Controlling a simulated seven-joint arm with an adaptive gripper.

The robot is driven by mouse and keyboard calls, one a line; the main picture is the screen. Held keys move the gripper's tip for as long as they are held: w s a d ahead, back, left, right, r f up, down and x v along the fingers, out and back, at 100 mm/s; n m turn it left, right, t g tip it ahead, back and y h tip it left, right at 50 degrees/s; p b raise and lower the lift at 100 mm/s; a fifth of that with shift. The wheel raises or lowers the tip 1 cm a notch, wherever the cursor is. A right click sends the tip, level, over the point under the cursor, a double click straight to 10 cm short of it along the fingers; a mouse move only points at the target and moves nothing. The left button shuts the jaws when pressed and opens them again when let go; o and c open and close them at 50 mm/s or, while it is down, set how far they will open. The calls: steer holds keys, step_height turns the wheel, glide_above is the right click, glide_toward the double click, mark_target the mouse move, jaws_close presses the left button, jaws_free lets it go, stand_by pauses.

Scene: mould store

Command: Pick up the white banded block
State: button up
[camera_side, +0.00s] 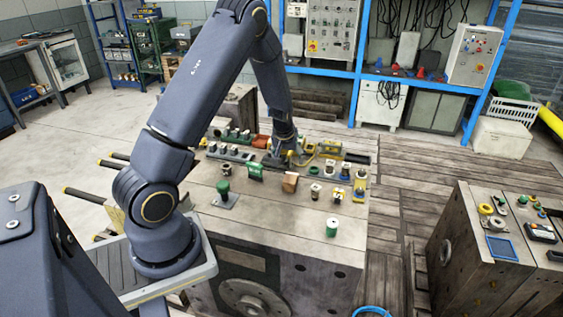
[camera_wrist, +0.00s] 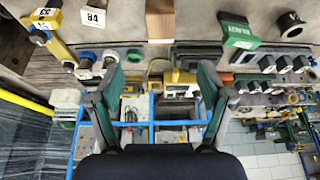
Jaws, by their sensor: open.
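I cannot tell for sure which piece is the white banded block. In the side view, a small white piece with a dark band (camera_side: 315,191) and a white-and-green round piece (camera_side: 332,227) stand on the worktop. In the wrist view, a white piece with dark marks (camera_wrist: 95,18) lies at the upper left. My gripper (camera_side: 287,158) is at the back of the worktop, behind the wooden block (camera_side: 290,182). In the wrist view my gripper (camera_wrist: 160,78) has its green-edged fingers wide apart, with nothing held.
A green block (camera_side: 255,171) and a green knob on a plate (camera_side: 225,193) stand left of the wooden block. Yellow-and-blue pieces (camera_side: 345,200) stand to the right. A row of knobs (camera_side: 230,152) lies at the back left. The front of the worktop is mostly clear.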

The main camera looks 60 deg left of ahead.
mark_target(291, 178)
steer(key=x, duration=1.5)
steer(key=shift+s+f, duration=0.1)
steer(key=shift+f, duration=0.1)
steer(key=c, duration=1.3)
